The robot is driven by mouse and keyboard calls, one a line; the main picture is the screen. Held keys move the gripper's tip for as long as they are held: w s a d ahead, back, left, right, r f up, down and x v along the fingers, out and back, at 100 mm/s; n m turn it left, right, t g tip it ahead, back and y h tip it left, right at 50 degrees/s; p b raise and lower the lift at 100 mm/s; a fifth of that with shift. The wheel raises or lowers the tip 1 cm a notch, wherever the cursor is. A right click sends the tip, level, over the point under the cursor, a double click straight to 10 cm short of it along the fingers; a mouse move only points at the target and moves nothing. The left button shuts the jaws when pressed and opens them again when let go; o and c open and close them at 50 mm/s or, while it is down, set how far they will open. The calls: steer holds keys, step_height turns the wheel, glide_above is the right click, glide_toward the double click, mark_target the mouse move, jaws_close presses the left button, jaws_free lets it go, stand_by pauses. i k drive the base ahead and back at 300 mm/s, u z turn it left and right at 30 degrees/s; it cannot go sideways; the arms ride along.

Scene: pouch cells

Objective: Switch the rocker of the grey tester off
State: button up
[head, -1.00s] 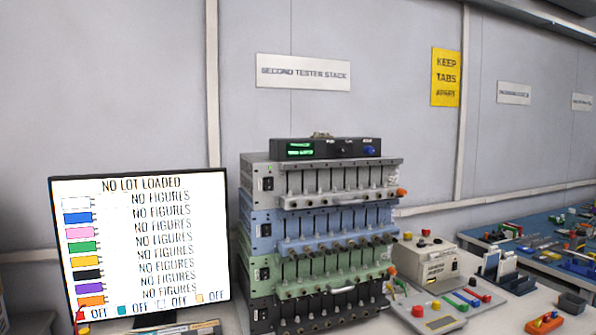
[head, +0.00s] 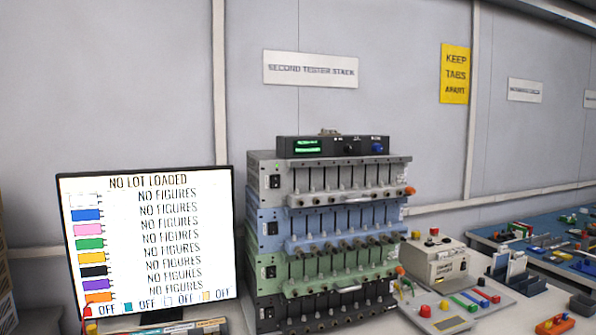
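The grey tester (head: 350,176) is the top unit of the stack of testers in the middle of the head view. Its dark rocker (head: 275,181) sits on the left part of its front panel. The rocker is too small for me to tell which way it is tipped. A row of slots and a pale rail run along the front to the right of the rocker. My gripper is not in view.
Blue (head: 268,229), green (head: 268,272) and black (head: 267,313) testers sit below it. A dark box (head: 330,147) with a lit green display stands on top. A monitor (head: 147,245) is at left; a beige box (head: 437,262) and colored parts are at right.

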mark_target(274, 180)
steer(key=z, duration=1)
steer(key=k, duration=1.35)
steer(key=u, duration=0.85)
steer(key=i, duration=1)
